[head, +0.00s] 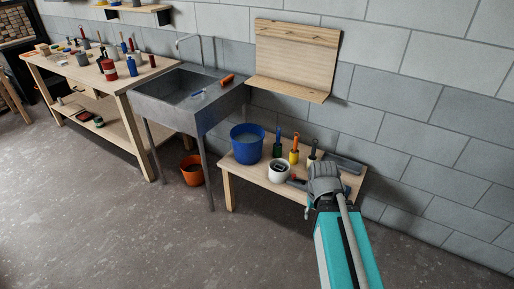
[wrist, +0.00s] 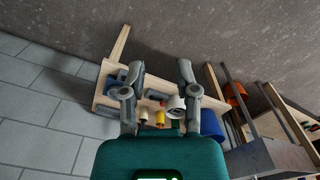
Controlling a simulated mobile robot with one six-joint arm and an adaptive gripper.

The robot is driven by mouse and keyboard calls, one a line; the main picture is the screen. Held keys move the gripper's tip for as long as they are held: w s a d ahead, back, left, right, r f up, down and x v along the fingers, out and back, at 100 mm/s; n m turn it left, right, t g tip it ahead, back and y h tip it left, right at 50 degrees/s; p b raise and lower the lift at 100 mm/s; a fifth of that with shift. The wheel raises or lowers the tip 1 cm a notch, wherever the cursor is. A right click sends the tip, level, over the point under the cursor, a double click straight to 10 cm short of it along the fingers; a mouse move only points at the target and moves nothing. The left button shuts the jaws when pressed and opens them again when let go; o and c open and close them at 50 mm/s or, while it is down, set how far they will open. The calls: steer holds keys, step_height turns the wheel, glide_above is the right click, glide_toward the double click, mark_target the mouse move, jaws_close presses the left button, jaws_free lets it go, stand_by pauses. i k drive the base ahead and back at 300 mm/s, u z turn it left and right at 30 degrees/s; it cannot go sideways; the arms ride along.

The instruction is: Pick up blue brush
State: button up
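In the head view a thin blue item (head: 198,93), perhaps the blue brush, lies on the sink; it is too small to be sure. My gripper (head: 323,172) is over the right part of the low table (head: 245,171), well away from the sink. In the wrist view my gripper (wrist: 158,72) is open, its two fingers apart with nothing held between them. A blue-grey object (wrist: 114,84) lies on the table beside the left finger; I cannot tell what it is, and my gripper may hide it in the head view.
On the low table stand a blue bucket (head: 247,143), a white pot (head: 279,171), and green (head: 277,149), yellow (head: 294,155) and white (head: 312,159) upright items. A grey tray (head: 346,164) lies behind. An orange bucket (head: 192,171) stands under the sink (head: 172,110). Floor in front is clear.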

mark_target(278, 133)
steer(key=z, duration=1.15)
steer(key=i, duration=1.65)
steer(key=u, duration=0.4)
